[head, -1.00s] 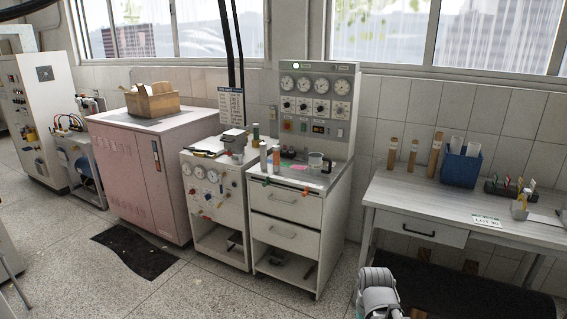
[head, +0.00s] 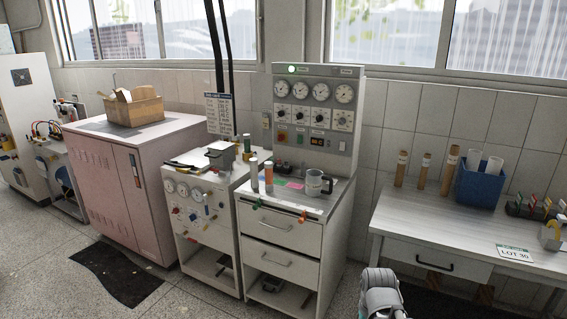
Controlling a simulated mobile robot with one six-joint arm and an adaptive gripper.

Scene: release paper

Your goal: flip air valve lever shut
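No lever is labelled legibly as the air valve at this size. A low white gauge cart (head: 207,232) stands left of centre. Its front panel carries round gauges (head: 182,190) and several small red and blue knobs or levers (head: 192,217). On the drawer cabinet (head: 281,233) beside it, a green handle (head: 257,204) and an orange handle (head: 302,217) stick out at the top front edge. I cannot tell which way any of them is turned. A grey rounded part of my arm shows at the bottom right of centre. My gripper itself is not in view.
A tall gauge panel (head: 317,112) with a lit green lamp rises behind the drawer cabinet. A workbench (head: 455,226) with a blue bin (head: 481,184) stands right. A black mat (head: 115,273) lies on otherwise open floor.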

